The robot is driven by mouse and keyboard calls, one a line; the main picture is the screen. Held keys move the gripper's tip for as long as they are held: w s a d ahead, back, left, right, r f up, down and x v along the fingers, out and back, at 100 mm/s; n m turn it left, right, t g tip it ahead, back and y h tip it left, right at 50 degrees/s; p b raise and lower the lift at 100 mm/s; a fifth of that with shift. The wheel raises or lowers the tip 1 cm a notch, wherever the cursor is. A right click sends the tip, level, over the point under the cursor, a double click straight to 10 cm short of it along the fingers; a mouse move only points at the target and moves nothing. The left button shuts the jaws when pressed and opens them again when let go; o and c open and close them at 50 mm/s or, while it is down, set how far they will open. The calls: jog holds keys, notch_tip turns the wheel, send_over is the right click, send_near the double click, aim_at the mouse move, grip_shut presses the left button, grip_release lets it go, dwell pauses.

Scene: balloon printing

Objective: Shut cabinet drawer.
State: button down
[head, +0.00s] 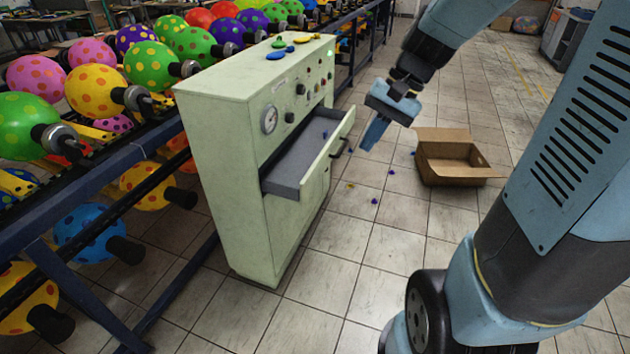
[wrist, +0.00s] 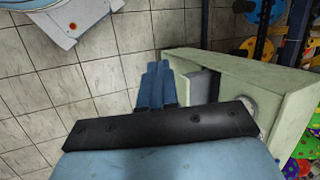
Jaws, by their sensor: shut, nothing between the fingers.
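The pale green cabinet (head: 225,150) stands upright on the tiled floor, with a gauge and knobs on its front. Its drawer (head: 325,155) is pulled out toward the right, and the grey inside shows from above. A dark handle sits on the drawer front. My gripper (head: 374,138) is shut and empty, to the right of the drawer front and apart from it in the head view.
An open cardboard box (head: 452,165) stands on the floor to the right. Several small balloons lie on the floor and on the cabinet top. A rack of inflated dotted balloons (head: 94,90) runs along the left. The floor before the cabinet is mostly clear.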

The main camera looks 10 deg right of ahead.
jog(key=w+f+m+g+y, duration=0.2)
jog(key=w+f+m+y, duration=0.35)
jog(key=w+f, duration=0.4)
jog(key=m+t+y, duration=0.5)
jog(key=m+t, duration=0.6)
jog(key=m, duration=0.3)
send_near(311, 188)
jog(key=x, duration=0.7)
jog(key=shift+s, duration=0.25)
jog(key=shift+w, duration=0.1)
